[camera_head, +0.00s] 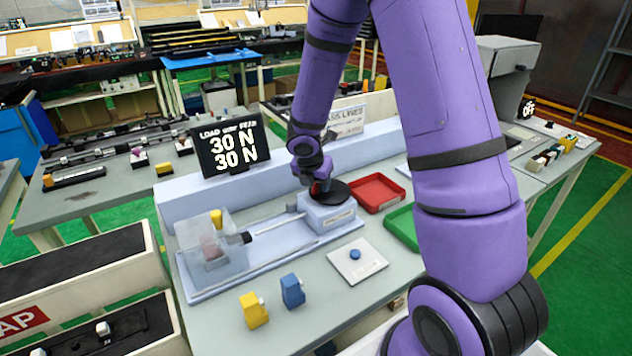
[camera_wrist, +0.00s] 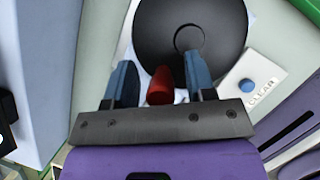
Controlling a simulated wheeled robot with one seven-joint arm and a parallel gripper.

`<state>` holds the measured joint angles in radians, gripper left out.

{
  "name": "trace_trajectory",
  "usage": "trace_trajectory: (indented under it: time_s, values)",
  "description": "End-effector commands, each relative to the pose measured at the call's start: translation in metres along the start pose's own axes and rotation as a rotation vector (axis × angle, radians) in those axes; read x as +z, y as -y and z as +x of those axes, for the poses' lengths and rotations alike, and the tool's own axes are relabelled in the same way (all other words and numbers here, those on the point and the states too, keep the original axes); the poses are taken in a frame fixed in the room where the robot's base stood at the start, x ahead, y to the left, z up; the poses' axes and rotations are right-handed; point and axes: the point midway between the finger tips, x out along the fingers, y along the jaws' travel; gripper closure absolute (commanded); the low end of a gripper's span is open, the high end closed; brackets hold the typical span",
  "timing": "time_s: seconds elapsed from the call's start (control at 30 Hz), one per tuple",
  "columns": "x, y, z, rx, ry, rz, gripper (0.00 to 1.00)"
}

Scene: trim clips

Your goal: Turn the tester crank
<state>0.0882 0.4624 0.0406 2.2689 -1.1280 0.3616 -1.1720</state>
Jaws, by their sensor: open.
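The tester crank is a black round disc (camera_wrist: 185,28) with a red knob (camera_wrist: 160,86); in the head view the disc (camera_head: 338,193) sits on the tester's pale blue block (camera_head: 328,214), partly hidden by my arm. My gripper (camera_wrist: 160,80) is open, with one blue finger on each side of the red knob. Gaps show between the knob and both fingers, the right gap being wider. In the head view my gripper (camera_head: 312,178) points down over the crank.
A clear guard box (camera_head: 211,245) and a rod stand left of the crank block. A white plate with a blue CLEAR button (camera_head: 355,254) lies in front. Red (camera_head: 376,191) and green (camera_head: 403,226) trays are at right. Yellow (camera_head: 253,310) and blue (camera_head: 292,291) clips stand near the front edge.

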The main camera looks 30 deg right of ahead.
Motion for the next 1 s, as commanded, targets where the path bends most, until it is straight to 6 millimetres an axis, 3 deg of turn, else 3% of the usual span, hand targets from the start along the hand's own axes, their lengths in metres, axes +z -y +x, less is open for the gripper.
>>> trace_trajectory:
  time_s: [0.13, 0.37, 0.7, 1.0]
  values:
    - [0.0, -0.0001, -0.0002, 0.0, 0.0, 0.0, 0.5]
    - [-0.0001, 0.0, -0.0003, 0.0, 0.0, 0.001, 0.99]
    - [0.001, -0.0012, 0.0003, -0.014, -0.001, 0.037, 0.99]
    - [0.0068, -0.0054, 0.0026, -0.086, -0.001, 0.21, 0.99]
